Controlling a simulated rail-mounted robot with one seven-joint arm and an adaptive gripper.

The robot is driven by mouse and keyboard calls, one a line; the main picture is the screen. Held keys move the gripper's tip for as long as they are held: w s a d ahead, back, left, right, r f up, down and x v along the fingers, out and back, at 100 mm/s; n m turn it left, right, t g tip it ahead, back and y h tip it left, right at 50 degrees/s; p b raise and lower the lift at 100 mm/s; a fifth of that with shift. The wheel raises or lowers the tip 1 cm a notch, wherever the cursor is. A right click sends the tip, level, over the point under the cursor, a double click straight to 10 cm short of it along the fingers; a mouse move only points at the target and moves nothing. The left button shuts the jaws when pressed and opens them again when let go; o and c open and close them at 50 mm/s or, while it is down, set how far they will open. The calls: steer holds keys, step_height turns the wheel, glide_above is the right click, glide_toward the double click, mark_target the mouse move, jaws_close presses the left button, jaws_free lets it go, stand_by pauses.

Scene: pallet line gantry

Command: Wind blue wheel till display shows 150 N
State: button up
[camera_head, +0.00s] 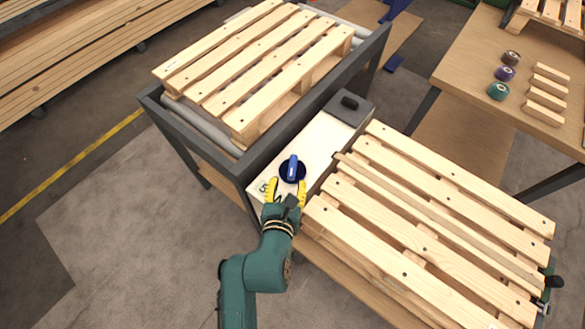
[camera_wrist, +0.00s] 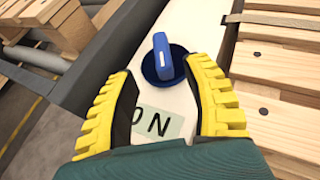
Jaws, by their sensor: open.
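The blue wheel (camera_head: 292,170) is a dark blue disc with a raised bright blue grip bar, on a pale box between two pallets. It also shows in the wrist view (camera_wrist: 163,58). My gripper (camera_head: 286,188) is open, its yellow ribbed fingers spread on the near side of the wheel. In the wrist view the fingertips (camera_wrist: 161,72) lie left and right of the wheel's near part; contact cannot be told. The pale green display (camera_head: 263,187) is partly hidden by my gripper. A 5 shows in the head view, and "0 N" in the wrist view (camera_wrist: 172,127).
A wooden pallet (camera_head: 262,50) lies on the dark-framed roller conveyor (camera_head: 165,118) at left. Another pallet (camera_head: 430,225) is close to the right of the box. Tape rolls (camera_head: 505,73) lie on a bench.

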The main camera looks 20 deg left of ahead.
mark_target(292, 168)
steer(key=b+x, duration=0.3)
steer(key=x, duration=0.5)
steer(key=shift+w+f, duration=0.15)
steer(key=shift+w, duration=0.15)
steer(key=shift+s, duration=0.1)
jaws_close()
